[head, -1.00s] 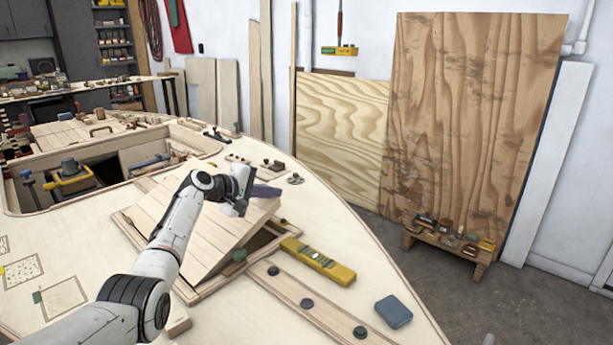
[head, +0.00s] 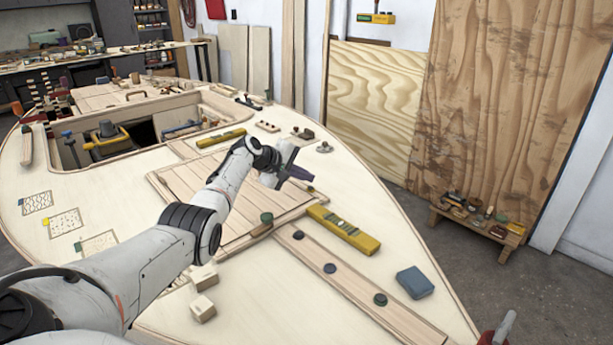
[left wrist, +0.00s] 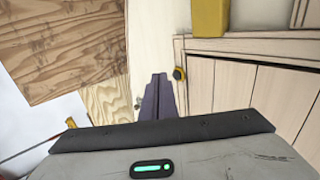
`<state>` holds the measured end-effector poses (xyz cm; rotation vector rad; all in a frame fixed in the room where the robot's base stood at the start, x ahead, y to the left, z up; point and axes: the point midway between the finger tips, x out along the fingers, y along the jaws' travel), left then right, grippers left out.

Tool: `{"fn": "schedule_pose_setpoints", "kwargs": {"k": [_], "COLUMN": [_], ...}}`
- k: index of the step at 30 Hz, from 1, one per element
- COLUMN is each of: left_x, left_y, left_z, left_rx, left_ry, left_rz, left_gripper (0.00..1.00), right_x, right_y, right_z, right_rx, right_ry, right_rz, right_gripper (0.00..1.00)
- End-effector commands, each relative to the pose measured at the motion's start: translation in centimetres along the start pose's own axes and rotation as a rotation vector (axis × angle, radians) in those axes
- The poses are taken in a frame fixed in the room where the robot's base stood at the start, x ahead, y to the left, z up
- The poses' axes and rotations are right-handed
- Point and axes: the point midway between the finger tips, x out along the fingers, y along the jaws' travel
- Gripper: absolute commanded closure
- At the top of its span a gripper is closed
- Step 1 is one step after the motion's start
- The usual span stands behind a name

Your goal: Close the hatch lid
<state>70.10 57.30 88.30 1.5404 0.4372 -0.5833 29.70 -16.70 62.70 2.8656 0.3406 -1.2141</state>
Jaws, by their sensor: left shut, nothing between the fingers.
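The plank hatch lid (head: 190,185) lies down in its wooden frame on the pale deck and looks flat, with no dark gap showing at its near edge. My arm hides part of it. My left gripper (head: 298,173) is shut and empty, with its dark fingers over the right far part of the lid's edge. I cannot tell whether they touch it. In the left wrist view, the shut fingers (left wrist: 157,98) point over the deck beside the frame, and the lid planks (left wrist: 230,85) fill the right side. My right gripper is not in view.
A yellow level (head: 343,230) lies right of the lid, and another yellow level (head: 221,138) lies behind it. A blue-grey box (head: 414,282) sits near the deck edge. Two wooden blocks (head: 203,290) stand in front of the lid. An open hatch (head: 140,135) lies beyond.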

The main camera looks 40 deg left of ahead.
Motion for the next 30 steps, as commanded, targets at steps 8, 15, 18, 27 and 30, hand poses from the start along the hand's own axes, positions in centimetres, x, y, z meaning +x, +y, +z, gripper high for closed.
{"fn": "schedule_pose_setpoints", "kwargs": {"k": [8, 15, 18, 27, 30], "left_x": [-1.3, -3.9, -5.3, -8.0, -8.3], "left_y": [1.9, 5.5, 7.2, 10.7, 11.1], "left_z": [0.1, 0.0, 0.0, 0.1, 0.1], "left_rx": [0.001, 0.006, 0.005, 0.001, 0.001], "left_ry": [-0.001, 0.002, 0.001, -0.001, -0.001], "left_rz": [0.002, 0.005, 0.004, 0.0, 0.0], "left_gripper": [1.0, 1.0, 1.0, 1.0, 1.0], "right_x": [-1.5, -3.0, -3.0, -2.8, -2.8], "right_y": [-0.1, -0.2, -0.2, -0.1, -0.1], "right_z": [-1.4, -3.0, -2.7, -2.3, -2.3], "right_rx": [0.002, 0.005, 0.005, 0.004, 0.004], "right_ry": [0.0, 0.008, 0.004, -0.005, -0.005], "right_rz": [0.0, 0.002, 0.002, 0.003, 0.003], "right_gripper": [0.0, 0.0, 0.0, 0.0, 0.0]}}
